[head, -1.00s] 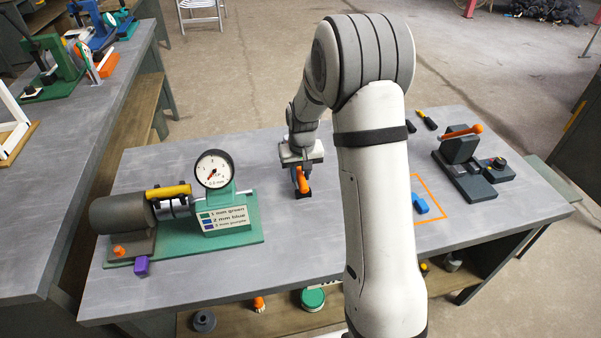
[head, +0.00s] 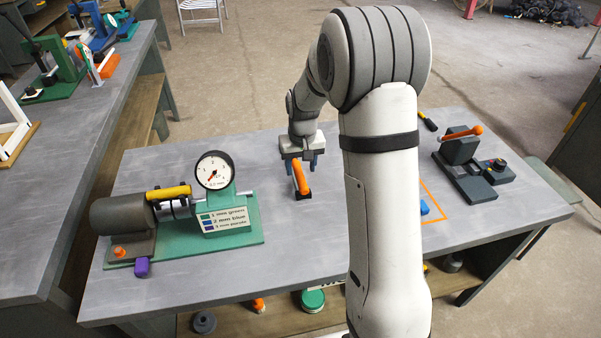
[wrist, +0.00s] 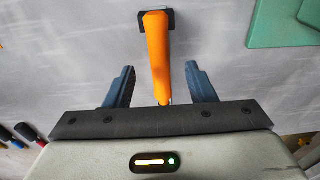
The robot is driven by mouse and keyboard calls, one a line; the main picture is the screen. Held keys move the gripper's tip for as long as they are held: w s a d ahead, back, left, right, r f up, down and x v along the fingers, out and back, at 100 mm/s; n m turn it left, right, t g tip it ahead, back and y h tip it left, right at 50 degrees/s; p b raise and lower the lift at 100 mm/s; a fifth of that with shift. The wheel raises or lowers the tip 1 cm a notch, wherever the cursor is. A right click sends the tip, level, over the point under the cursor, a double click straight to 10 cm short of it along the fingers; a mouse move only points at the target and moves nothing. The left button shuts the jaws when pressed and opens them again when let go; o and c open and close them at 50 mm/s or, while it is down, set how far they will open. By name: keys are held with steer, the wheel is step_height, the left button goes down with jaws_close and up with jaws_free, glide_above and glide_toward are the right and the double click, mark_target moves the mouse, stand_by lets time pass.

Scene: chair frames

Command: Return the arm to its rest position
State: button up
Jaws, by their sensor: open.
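My gripper (head: 301,166) is open above the middle of the grey workbench (head: 330,270). An orange-handled tool (head: 300,179) with a dark end stands or lies on the bench just in front of it. In the wrist view the open gripper (wrist: 160,85) has its two blue fingers on either side of the orange handle (wrist: 157,50), with gaps on both sides. My arm covers part of the bench to the right.
A gauge fixture with a dial (head: 214,170) on a green base stands at left, with a purple block (head: 142,267) beside it. A dark clamp device (head: 463,160) is at right. A blue piece (head: 424,208) lies in an orange outline, partly hidden by my arm.

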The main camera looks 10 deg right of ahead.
steer(key=shift+s+r, duration=0.15)
steer(key=shift+r, duration=1.8)
steer(key=shift+s+r, duration=0.15)
steer(key=shift+r, duration=0.05)
steer(key=s+r+p, duration=0.1)
steer(key=s+r, duration=0.3)
steer(key=s, duration=0.5)
steer(key=s+r+t+p, duration=0.1)
steer(key=s+r, duration=0.3)
steer(key=s, duration=0.5)
steer(key=s+r+p, duration=0.2)
steer(key=s+r, duration=0.3)
steer(key=s, duration=0.4)
steer(key=shift+a+t, duration=0.15)
steer(key=shift+t, duration=0.15)
steer(key=shift+s, duration=0.1)
